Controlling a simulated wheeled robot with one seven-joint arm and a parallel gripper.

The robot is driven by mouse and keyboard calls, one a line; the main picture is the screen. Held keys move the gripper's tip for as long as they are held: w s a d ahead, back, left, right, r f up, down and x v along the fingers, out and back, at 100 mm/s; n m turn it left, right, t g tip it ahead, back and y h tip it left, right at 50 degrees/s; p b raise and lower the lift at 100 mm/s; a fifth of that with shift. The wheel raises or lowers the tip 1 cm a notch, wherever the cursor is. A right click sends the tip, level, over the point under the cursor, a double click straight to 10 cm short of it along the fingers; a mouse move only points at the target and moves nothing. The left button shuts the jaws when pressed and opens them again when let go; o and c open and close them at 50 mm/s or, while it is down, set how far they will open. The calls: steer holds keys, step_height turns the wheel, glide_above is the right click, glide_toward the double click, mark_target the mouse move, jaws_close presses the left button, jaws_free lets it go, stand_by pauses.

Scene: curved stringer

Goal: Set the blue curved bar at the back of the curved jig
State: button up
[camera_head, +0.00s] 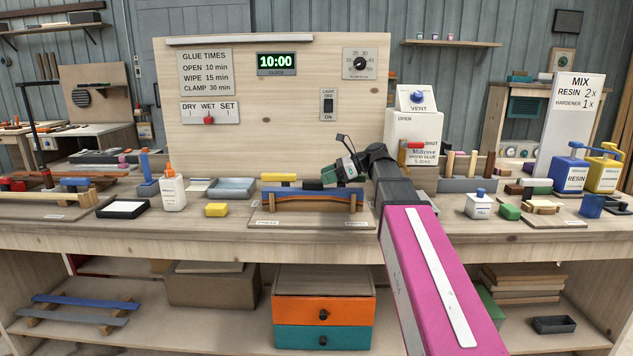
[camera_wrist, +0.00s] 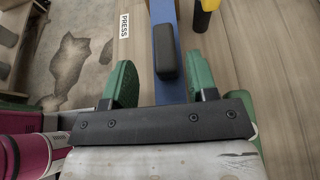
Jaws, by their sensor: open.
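The blue curved bar (camera_head: 312,191) lies along the curved jig (camera_head: 290,215) on the bench. It carries a black grip block (camera_head: 313,184). A brown curved strip (camera_head: 312,203) shows below the bar. My gripper (camera_head: 341,171) is over the right part of the bar. In the wrist view, the blue bar (camera_wrist: 160,22) and its black block (camera_wrist: 167,52) lie between the two green fingers of my gripper (camera_wrist: 160,82). The fingers are apart, with a gap on each side of the bar. I cannot tell how the bar is seated.
A yellow-topped piece (camera_head: 278,177) stands behind the jig. A yellow block (camera_head: 216,210) and a glue bottle (camera_head: 172,190) are left of it. A white glue dispenser (camera_head: 413,140) stands behind my arm. A white pot (camera_head: 479,205) is to the right. The bench front is mostly clear.

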steer(key=shift+o, duration=0.4)
steer(key=v, duration=0.5)
steer(key=a+h, duration=0.4)
steer(key=a+g+h, duration=0.1)
steer(key=a+h, duration=0.1)
steer(key=h, duration=0.1)
steer(key=shift+w+a+r+n, duration=0.3)
steer(key=shift+a+r+n, duration=0.1)
steer(key=a+r+h, duration=0.2)
steer(key=r+h, duration=0.1)
steer(key=a+r+h, duration=0.1)
steer(key=h, duration=0.1)
steer(key=shift+s+r+m, duration=0.15)
steer(key=shift+r+m, duration=0.1)
steer(key=shift+m, duration=0.05)
steer(key=h, duration=0.1)
glide_above(313, 181)
steer(key=shift+t, duration=0.3)
steer(key=f, duration=0.4)
steer(key=shift+s+a+f, duration=0.15)
steer(key=shift+s+a, duration=0.15)
steer(key=shift+s, duration=0.05)
steer(key=shift+w+d+f, duration=0.15)
steer(key=shift+w+f, duration=0.05)
steer(key=shift+f, duration=1.2)
steer(key=shift+w+d+f, duration=0.1)
steer(key=shift+w+f, duration=0.05)
steer(key=shift+f, duration=1.25)
jaws_close()
